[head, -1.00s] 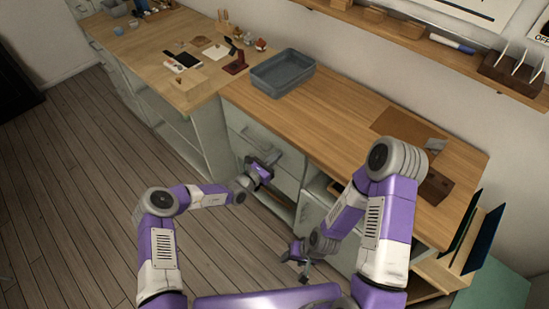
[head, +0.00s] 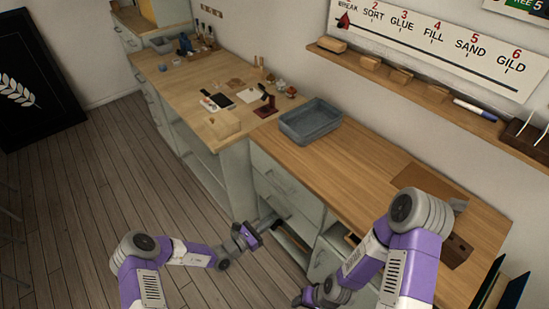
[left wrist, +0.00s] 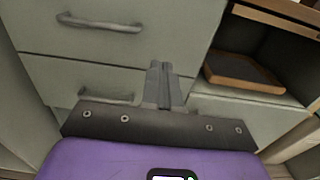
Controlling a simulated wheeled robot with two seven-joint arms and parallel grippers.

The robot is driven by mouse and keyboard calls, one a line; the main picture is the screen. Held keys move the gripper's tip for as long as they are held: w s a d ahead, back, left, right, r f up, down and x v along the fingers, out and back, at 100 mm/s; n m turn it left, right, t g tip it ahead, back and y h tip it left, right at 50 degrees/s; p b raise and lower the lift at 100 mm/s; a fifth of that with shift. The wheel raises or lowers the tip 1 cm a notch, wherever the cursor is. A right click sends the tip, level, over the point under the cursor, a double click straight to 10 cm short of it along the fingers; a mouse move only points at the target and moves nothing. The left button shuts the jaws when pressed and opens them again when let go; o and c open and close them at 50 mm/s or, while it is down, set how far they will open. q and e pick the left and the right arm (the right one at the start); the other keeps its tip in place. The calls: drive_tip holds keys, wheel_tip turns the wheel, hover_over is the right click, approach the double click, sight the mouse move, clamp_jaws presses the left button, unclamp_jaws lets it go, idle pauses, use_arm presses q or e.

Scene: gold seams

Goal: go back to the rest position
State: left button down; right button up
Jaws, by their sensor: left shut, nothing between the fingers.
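My left gripper (head: 262,226) is in front of the drawer fronts (head: 286,190) under the wooden counter. In the left wrist view its two fingers (left wrist: 162,82) are together, with nothing between them. The drawer handles (left wrist: 100,22) show beyond the fingertips in that view. I cannot tell whether the fingers touch the drawer front. My right gripper (head: 301,299) is low by the cabinet at the bottom of the head view, partly cut off and too small to tell open from shut.
A grey tray (head: 310,121) stands on the counter (head: 370,165). Several small items lie on the lighter bench (head: 190,85) beyond. The plank floor (head: 90,190) at left is clear.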

use_arm(q)
drive_tip(key=s+d+f+m+g+y, duration=0.1)
drive_tip(key=s+d+f+m+g, duration=0.15)
drive_tip(key=s+m+g, duration=0.55)
drive_tip(key=s+d+f+m+g+y, duration=0.1)
drive_tip(key=s+f+m+g, duration=0.3)
drive_tip(key=s, duration=0.8)
drive_tip(key=s+a+r+m+t+y, duration=0.1)
drive_tip(key=s+a+m+y, duration=0.5)
drive_tip(key=a+m, duration=0.4)
drive_tip(key=shift+s+a+r+m+y, duration=0.2)
drive_tip(key=shift+s+m+y, duration=0.1)
drive_tip(key=shift+m+y, duration=0.4)
